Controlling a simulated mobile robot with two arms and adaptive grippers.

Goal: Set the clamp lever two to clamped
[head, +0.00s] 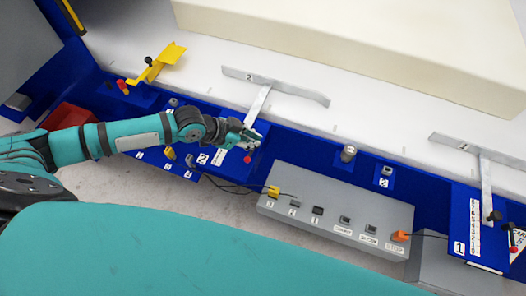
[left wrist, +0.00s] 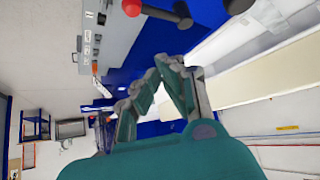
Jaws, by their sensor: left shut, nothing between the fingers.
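Clamp two is a grey metal T-shaped bar (head: 258,104) marked 2, its crosspiece lying over the white surface at the top middle. Its lower end runs behind my left gripper (head: 250,138). A red knob (head: 248,159) shows just below the fingers; it seems to belong to the clamp's lever, whose rod is mostly hidden. In the left wrist view my gripper (left wrist: 168,72) is shut and empty. A red ball (left wrist: 131,7) on a dark rod shows beyond the fingertips, apart from them. My right gripper is in neither view.
A grey control box (head: 335,212) with several buttons and an orange plug stands in front of the blue frame. Clamp one (head: 486,180) is at the right. A yellow bracket (head: 160,62) is at upper left. A cream foam block (head: 370,45) lies behind.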

